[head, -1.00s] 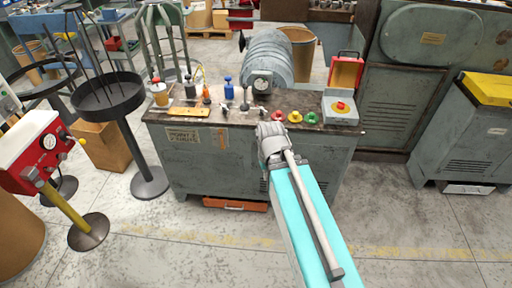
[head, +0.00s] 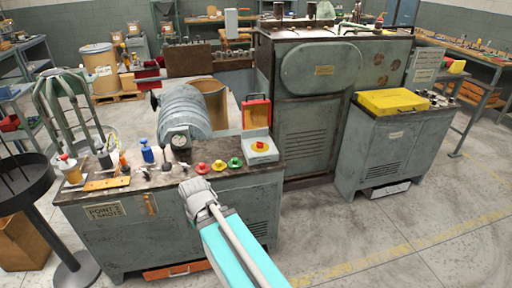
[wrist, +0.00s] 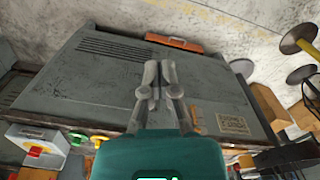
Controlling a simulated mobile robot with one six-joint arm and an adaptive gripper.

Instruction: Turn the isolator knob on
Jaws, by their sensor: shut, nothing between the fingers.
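A round red knob on a yellow plate (head: 260,145) sits on top of a light grey box (head: 258,154) at the right end of the workbench, and looks like the isolator knob. Its on or off position is too small to read. The box also shows at the lower left of the wrist view (wrist: 38,137). My gripper (wrist: 158,72) is shut and empty, with its fingers together in front of the bench's grey side. In the head view my gripper (head: 197,190) is at the bench's front edge, left of and nearer than the box, apart from the knob; its fingertips are hard to see there.
Red, yellow and green buttons (head: 219,166) stand along the bench top (head: 165,180). A red open case (head: 256,112) is behind the box. A large grey machine (head: 303,125) and a yellow-topped cabinet (head: 385,145) stand to the right. Floor at right is clear.

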